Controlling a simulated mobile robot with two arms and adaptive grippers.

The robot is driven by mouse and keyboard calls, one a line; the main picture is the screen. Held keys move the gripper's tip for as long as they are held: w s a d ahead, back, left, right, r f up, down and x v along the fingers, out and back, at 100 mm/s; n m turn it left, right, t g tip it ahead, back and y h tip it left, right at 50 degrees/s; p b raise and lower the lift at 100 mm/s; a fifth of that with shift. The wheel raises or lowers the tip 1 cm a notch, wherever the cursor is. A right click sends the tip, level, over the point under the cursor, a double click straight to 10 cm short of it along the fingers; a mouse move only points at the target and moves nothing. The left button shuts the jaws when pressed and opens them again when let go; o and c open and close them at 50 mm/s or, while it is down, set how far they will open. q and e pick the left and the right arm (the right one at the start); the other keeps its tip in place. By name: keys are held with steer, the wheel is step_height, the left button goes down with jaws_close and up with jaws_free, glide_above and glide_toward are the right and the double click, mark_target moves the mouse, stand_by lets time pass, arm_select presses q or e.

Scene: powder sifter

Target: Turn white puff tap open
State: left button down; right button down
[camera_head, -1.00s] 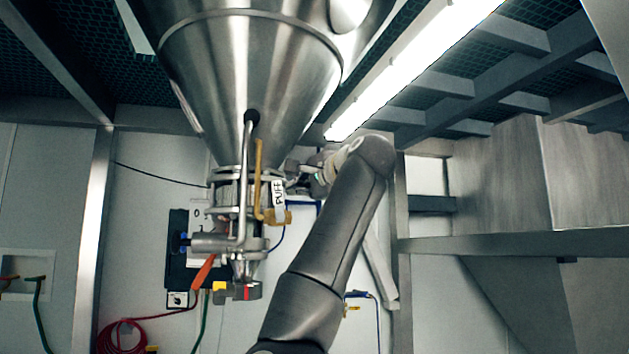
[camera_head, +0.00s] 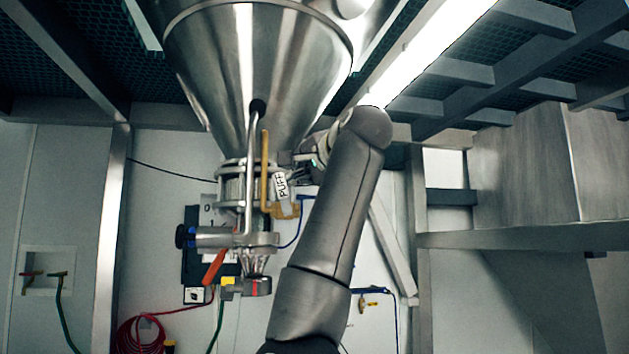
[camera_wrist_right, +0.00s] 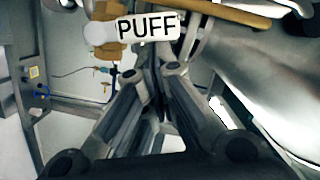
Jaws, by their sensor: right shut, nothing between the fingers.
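The white puff tap (camera_head: 281,186) carries a black PUFF label and hangs beside the yellow pipe under the steel cone. In the right wrist view the white tap (camera_wrist_right: 148,27) lies nearly across the picture, with its rounded end at the left. My right gripper (camera_wrist_right: 158,72) is shut with nothing between its fingers. Its tips are close below the label in that view; whether they touch the tap cannot be told. In the head view my right forearm rises right of the tap, and the gripper is mostly hidden behind it. My left gripper is not in view.
The steel cone (camera_head: 255,70) is directly above the tap. A yellow pipe (camera_head: 264,160) and a steel rod stand left of the tap. An orange lever (camera_head: 214,267) hangs lower left. A metal beam (camera_head: 520,238) crosses the right side.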

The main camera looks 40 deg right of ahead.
mark_target(277, 175)
steer(key=a+n, duration=0.1)
steer(key=w+a+n+g, duration=0.1)
steer(key=n, duration=0.1)
steer(key=w+a+n+p, duration=0.1)
steer(key=shift+a+r+n+g+h, duration=0.15)
steer(key=shift+a+n+g+h, duration=0.15)
steer(key=shift+a+n+h, duration=0.1)
steer(key=shift+a+n, duration=0.15)
steer(key=shift+n, duration=0.25)
steer(key=n, duration=0.1)
steer(key=w+a+f+n+h, duration=0.1)
steer(key=n, duration=0.1)
steer(key=a+f+n+g, duration=0.1)
steer(key=shift+w+a+h+b, duration=0.1)
steer(key=shift+w+h+b, duration=0.15)
steer(key=shift+h+b, duration=0.05)
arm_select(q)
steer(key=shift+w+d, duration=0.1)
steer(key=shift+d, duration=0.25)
arm_select(e)
steer(key=shift+w+a+f+n, duration=0.1)
steer(key=shift+a+f+n, duration=0.1)
steer(key=shift+a+n, duration=0.1)
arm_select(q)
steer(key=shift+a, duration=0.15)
arm_select(e)
steer(key=shift+w, duration=0.1)
